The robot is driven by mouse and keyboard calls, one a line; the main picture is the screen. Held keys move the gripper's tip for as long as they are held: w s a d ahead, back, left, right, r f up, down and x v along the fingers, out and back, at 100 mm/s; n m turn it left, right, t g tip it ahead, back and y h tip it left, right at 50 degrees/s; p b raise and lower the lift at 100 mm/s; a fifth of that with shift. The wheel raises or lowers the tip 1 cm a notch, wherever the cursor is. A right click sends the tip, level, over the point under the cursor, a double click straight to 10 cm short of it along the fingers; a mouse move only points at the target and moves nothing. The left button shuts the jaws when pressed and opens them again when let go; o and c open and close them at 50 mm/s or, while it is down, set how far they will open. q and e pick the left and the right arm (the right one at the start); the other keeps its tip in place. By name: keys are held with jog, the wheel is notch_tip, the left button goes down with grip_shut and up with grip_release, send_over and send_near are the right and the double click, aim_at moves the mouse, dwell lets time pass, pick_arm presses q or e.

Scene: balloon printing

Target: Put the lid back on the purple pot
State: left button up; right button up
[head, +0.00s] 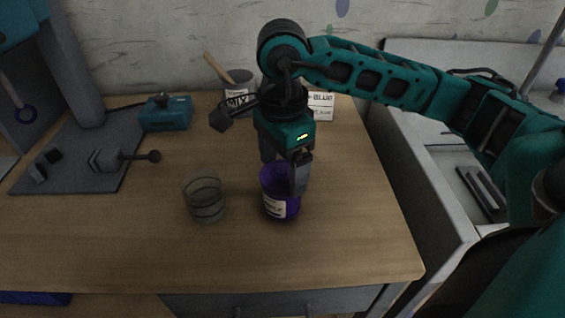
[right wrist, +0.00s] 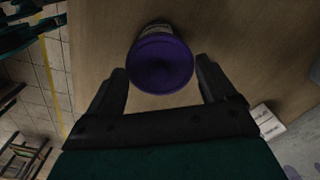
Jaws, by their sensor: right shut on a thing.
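The purple pot (head: 281,208) stands upright on the wooden table, with a pale label on its front. My right gripper (head: 285,178) points down over it, one finger in front at the right and the other behind at the left. In the right wrist view, a round purple top (right wrist: 163,63), which looks like the lid, lies between the fingertips of my right gripper (right wrist: 162,68), with part of the label beyond it. The right gripper is shut on this top. How well the lid sits on the pot is hidden. No separate lid shows on the table. My left gripper is not in view.
A clear glass jar (head: 204,198) stands just left of the pot. A teal box (head: 166,114), a grey pot (head: 239,80) and a white labelled block (head: 320,105) are at the back. A grey machine base (head: 80,178) is at the left. The table's front is clear.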

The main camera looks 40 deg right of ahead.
jog(key=o, duration=0.8)
jog(key=shift+r, duration=0.15)
jog(key=shift+r+p, duration=2.15)
jog(key=shift+r, duration=1.2)
jog(key=c, duration=0.8)
grip_shut()
